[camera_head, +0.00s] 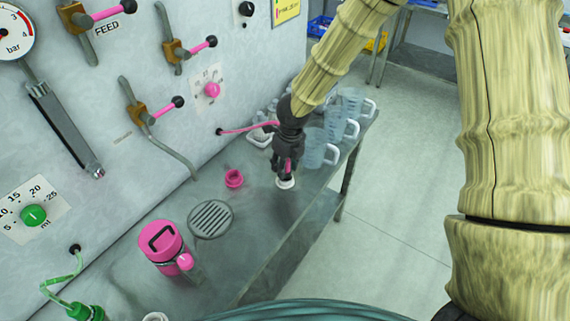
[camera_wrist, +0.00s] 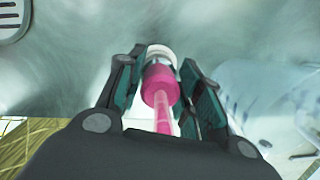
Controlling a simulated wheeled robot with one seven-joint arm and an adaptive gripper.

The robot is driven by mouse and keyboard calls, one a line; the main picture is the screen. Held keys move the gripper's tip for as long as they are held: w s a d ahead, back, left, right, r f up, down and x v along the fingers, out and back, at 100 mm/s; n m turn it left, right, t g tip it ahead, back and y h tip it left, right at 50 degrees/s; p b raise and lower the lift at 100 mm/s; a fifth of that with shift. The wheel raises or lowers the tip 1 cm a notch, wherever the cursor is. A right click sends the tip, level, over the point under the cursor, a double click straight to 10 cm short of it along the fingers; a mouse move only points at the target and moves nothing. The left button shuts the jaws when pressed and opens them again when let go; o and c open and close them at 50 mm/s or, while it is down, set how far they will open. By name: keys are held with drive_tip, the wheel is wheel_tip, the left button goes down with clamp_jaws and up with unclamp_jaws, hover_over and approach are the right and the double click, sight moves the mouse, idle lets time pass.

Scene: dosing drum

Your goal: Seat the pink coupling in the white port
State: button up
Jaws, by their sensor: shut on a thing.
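My gripper (camera_head: 286,166) points down over the bench and is shut on the pink coupling (camera_head: 288,165). In the wrist view the pink coupling (camera_wrist: 160,84) sits between the two fingers of my gripper (camera_wrist: 163,80), with its pink hose running back toward the palm. The white port (camera_head: 285,183) is on the bench directly below the coupling. It also shows in the wrist view (camera_wrist: 160,51), just past the coupling's far end. The two look lined up; I cannot tell whether they touch. The fingers hide part of the coupling.
A pink port (camera_head: 234,178) and a round drain grate (camera_head: 211,219) lie left of my gripper. A pink-lidded container (camera_head: 162,243) stands nearer. Clear jugs (camera_head: 315,148) stand close on the right, near the bench edge. The valve panel (camera_head: 110,150) rises behind the bench.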

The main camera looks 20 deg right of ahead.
drive_tip(key=shift+f, duration=0.2)
drive_tip(key=shift+f+b, duration=0.3)
drive_tip(key=shift+f, duration=0.05)
drive_tip(key=shift+f, duration=0.3)
drive_tip(key=o, duration=1.1)
drive_tip(key=shift+o, duration=0.2)
drive_tip(key=shift+r+p, duration=3.05)
drive_tip(key=shift+r, duration=0.5)
